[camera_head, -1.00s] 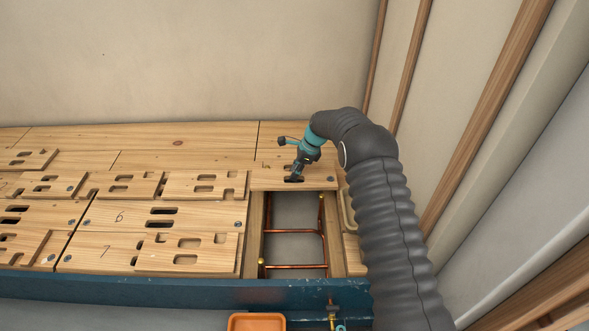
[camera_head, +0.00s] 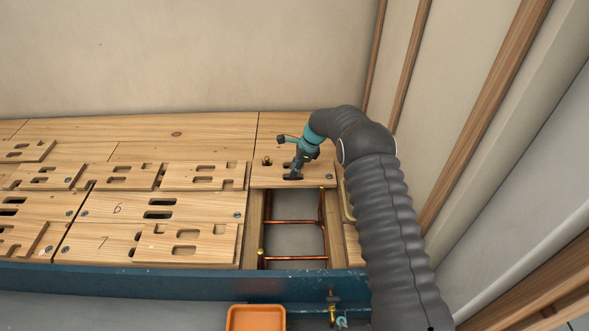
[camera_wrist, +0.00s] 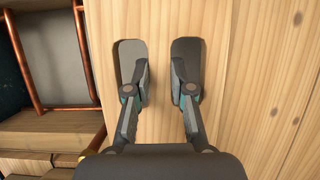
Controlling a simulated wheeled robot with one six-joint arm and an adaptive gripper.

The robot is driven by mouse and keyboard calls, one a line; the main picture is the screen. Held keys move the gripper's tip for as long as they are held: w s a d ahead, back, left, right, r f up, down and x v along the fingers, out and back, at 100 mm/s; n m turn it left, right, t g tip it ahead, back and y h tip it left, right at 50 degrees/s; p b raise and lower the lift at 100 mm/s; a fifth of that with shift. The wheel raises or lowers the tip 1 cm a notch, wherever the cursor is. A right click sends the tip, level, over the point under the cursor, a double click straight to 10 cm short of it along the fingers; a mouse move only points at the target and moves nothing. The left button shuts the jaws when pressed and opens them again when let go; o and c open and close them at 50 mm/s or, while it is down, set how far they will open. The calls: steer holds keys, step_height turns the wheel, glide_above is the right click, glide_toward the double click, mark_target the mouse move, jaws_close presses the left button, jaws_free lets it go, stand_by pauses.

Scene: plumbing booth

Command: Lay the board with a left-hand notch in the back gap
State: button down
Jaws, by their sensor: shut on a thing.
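The board (camera_head: 264,180) is a short pale wooden piece at the back end of the open gap (camera_head: 293,239). It looks flat, with its front edge over the gap. A brass pipe end (camera_head: 267,161) shows at its left side; I cannot make out the notch around it. My gripper (camera_head: 293,178) points down at the board's middle. In the wrist view, my gripper (camera_wrist: 159,80) has its fingers at two dark slots, closed on the strip of board (camera_wrist: 160,30) between them. Whether the board is fully seated is hard to tell.
Copper pipes (camera_head: 325,222) run through the gap, with a brass cap (camera_head: 261,252) at its left. Slotted boards (camera_head: 200,244) lie stacked to the left. A blue beam (camera_head: 180,283) crosses the front, with an orange tray (camera_head: 256,318) below. Walls stand behind and right.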

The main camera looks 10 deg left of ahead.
steer(key=shift+f, duration=0.1)
stand_by(0.5)
steer(key=shift+f+b, duration=0.65)
steer(key=shift+f, duration=0.6)
steer(key=shift+f, duration=0.15)
steer(key=c, duration=0.9)
jaws_free()
steer(key=v, duration=1.1)
steer(key=shift+w+d+r, duration=0.1)
steer(key=shift+d+r, duration=0.15)
steer(key=shift+r, duration=0.05)
step_height(320, 180, up, 7)
steer(key=p, duration=0.5)
steer(key=shift+r+p, duration=0.15)
steer(key=shift+p, duration=0.2)
steer(key=shift+d, duration=0.1)
